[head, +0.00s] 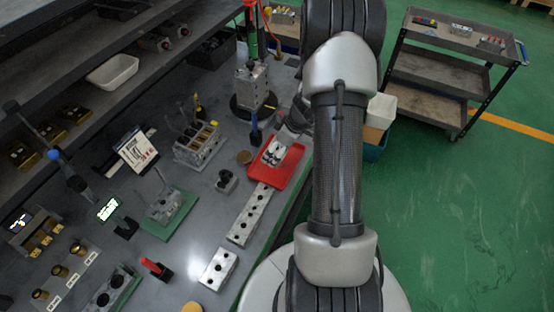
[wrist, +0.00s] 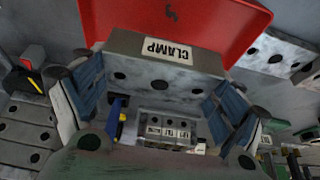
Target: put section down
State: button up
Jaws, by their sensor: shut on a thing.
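My gripper (wrist: 158,97) is shut on a grey metal section (wrist: 140,66) in the wrist view, with a blue-padded finger at each end of it. The section has several dark holes and a white label that reads CLAMP, upside down in the picture. Its underside is hidden, so I cannot tell whether it touches anything. In the head view my gripper is near the red tray (head: 294,172), partly hidden by my arm. The red tray shows at the top of the wrist view (wrist: 222,28).
Beyond the section, a small row of labelled parts (wrist: 168,130) shows. In the head view, a long grey strip with holes (head: 248,218) lies below the tray, and a metal block on a dark round base (head: 252,88) stands above it. Fixtures crowd the left bench.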

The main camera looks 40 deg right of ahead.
jog(key=shift+f+b, duration=0.65)
jog(key=shift+f, duration=1.7)
jog(key=shift+f, duration=0.1)
jog(key=o, duration=1.2)
